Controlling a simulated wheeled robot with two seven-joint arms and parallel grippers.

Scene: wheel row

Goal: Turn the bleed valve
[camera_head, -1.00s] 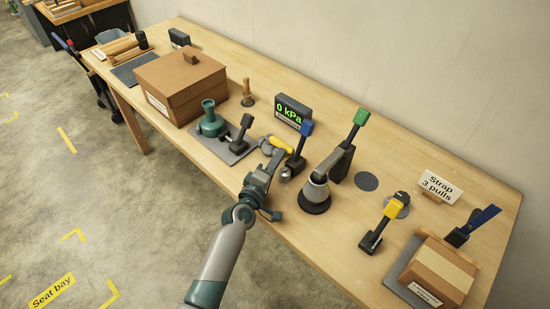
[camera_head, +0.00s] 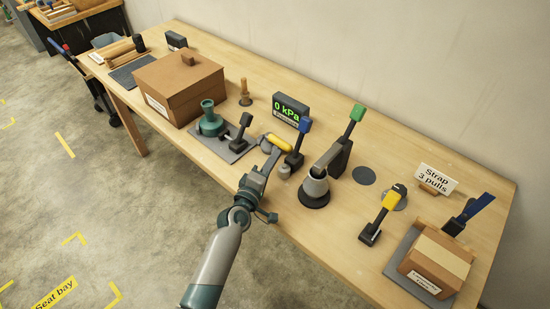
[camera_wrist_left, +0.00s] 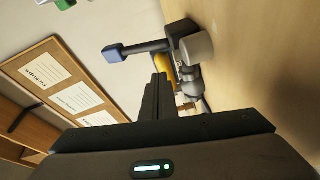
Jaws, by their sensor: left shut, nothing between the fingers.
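The likely bleed valve is a grey metal fitting with a yellow handle (camera_head: 281,142), at the front of the bench below the pressure display. My left gripper (camera_head: 271,158) is shut and empty, with its fingertips close in front of this handle. In the left wrist view the shut fingers (camera_wrist_left: 158,96) point at the fitting, and a bit of the yellow handle (camera_wrist_left: 167,62) shows behind them. Most of the handle is hidden there, so I cannot tell whether they touch. My right gripper is not in view.
A blue-tipped lever (camera_head: 304,125) stands just right of the handle. The display (camera_head: 291,110) reads 0 kPa. A teal flask-shaped part (camera_head: 209,124) and black lever (camera_head: 244,122) stand left.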

